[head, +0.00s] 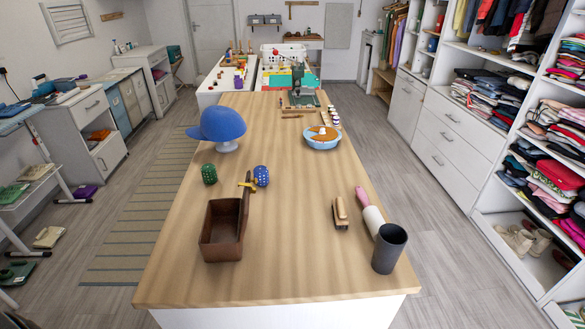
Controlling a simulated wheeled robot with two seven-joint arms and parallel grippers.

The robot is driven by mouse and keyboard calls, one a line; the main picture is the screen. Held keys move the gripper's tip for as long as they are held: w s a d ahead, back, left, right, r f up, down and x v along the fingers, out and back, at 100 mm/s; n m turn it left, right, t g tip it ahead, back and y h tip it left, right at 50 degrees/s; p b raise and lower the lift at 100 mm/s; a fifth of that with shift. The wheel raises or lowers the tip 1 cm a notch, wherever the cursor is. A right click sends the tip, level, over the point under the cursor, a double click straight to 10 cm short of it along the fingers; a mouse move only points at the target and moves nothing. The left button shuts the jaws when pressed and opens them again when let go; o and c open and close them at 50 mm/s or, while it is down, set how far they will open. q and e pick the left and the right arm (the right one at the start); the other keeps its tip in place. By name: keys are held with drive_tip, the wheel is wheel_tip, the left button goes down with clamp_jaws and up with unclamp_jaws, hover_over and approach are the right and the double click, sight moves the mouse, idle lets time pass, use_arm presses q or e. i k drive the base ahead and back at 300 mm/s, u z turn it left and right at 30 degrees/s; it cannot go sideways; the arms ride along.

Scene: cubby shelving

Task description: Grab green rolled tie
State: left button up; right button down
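A green dotted roll (209,174), which looks like the green rolled tie, stands on the long wooden table (290,275) left of the middle. A blue dotted roll (261,176) stands to its right. The two are apart, with a small gold-coloured item (246,183) between them, close to the blue roll. Neither of my grippers shows in the head view.
A blue cap on a stand (222,128) is behind the green roll. An open brown box (222,232) is in front. A dark cup (388,249), lint roller (369,214) and brush (341,213) stand or lie right. A blue bowl (322,140) is farther back. The table's middle is clear.

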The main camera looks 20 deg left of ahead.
sight(208, 171)
drive_tip(key=z, duration=2.6)
drive_tip(key=k, duration=2.95)
drive_tip(key=u, duration=1.35)
drive_tip(key=i, duration=0.5)
drive_tip(key=u, duration=0.1)
